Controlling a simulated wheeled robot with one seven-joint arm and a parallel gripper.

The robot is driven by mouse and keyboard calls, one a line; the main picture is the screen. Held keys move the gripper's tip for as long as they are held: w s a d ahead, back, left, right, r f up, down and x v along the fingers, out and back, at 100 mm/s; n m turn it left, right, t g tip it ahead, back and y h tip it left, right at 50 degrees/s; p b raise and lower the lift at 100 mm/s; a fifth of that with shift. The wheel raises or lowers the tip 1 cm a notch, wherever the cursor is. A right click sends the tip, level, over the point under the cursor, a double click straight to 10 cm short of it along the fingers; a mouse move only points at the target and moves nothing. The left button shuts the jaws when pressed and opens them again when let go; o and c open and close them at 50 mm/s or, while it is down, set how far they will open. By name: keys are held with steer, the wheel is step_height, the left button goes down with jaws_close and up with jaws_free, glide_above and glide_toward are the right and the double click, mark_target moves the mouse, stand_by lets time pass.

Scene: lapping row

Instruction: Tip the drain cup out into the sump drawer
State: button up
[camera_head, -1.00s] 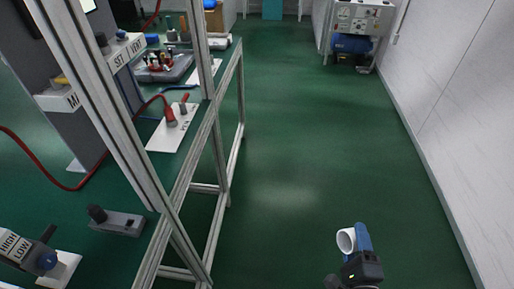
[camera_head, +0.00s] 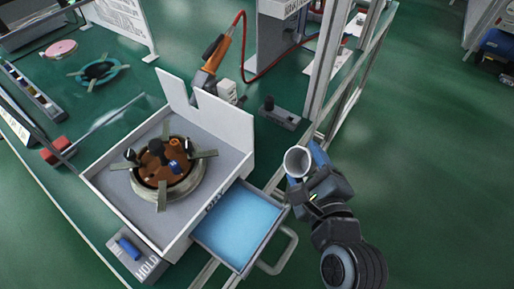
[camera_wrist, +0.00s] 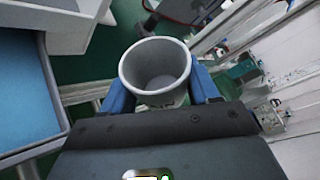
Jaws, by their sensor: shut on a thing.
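The drain cup (camera_head: 297,161) is a white-grey round cup, and my gripper (camera_head: 308,167) is shut on it. In the wrist view the cup (camera_wrist: 155,64) sits between the blue fingers of my gripper (camera_wrist: 160,90), its mouth towards the camera; its inside looks grey, and I see no clear contents. The sump drawer (camera_head: 281,252) is pulled out from under the white lapping tray and has a light blue floor. In the wrist view the drawer (camera_wrist: 48,92) lies at the left. The cup is to the right of the drawer, not over it.
The white-walled tray (camera_head: 107,160) holds a round brown plate (camera_head: 182,153) with several pieces on it. An upright aluminium frame post (camera_head: 328,62) stands just behind the cup. A HOLD switch box (camera_head: 140,262) is at the tray's front.

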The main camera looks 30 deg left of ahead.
steer(key=s+a+r+n+g+y, duration=0.1)
steer(key=s+a+r+g, duration=0.1)
steer(key=s+a+r, duration=0.1)
steer(key=s+a+r+n+g+y, duration=0.1)
steer(key=s+a+r+g, duration=0.1)
steer(key=s+a+r, duration=0.1)
steer(key=s+a+r+n+g+y+p, duration=0.1)
steer(key=s+a+r+g, duration=0.1)
steer(key=s+a, duration=0.2)
steer(key=shift+s+a+r+n+y, duration=0.1)
steer(key=shift+s+r+n+y, duration=0.25)
steer(key=shift+s, duration=0.25)
steer(key=shift+w+r+m+g+p, duration=0.25)
steer(key=shift+r+m+g+p, duration=0.4)
steer(key=shift+m, duration=0.25)
steer(key=shift+w+r+m+g+p, duration=0.25)
steer(key=shift+r+m+g+p, duration=0.15)
steer(key=shift+m+g+p, duration=0.45)
steer(key=shift+w+r+m+g+p, duration=0.25)
steer(key=shift+r+m+g+p, duration=0.25)
steer(key=shift+m, duration=0.5)
